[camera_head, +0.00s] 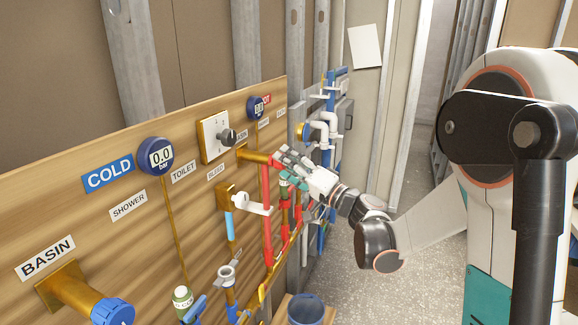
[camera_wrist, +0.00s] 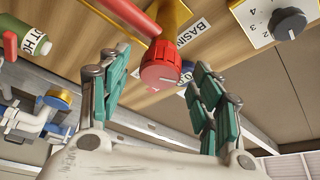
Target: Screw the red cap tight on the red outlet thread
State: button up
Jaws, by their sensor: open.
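The red cap (camera_wrist: 162,66) is on the end of the brass outlet (camera_wrist: 175,18) in the wrist view, with a white mark on its face. Any thread is hidden behind the cap, so I cannot tell how tightly it sits. My gripper (camera_wrist: 159,72) is open, with teal finger pads to the left and right of the cap and a visible gap on both sides. In the head view my gripper (camera_head: 285,168) is at the end of the brass outlet (camera_head: 254,156), and its fingers partly hide the cap.
A red pipe (camera_head: 266,205) runs down just below the outlet. A dial box (camera_head: 215,136) is on the wooden board (camera_head: 80,215) to the left. A white lever valve (camera_head: 252,206) juts out lower left. A blue-capped basin outlet (camera_head: 112,312) is at the near left. White pipes (camera_head: 324,130) stand beyond.

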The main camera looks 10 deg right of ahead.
jog(key=v, duration=1.2)
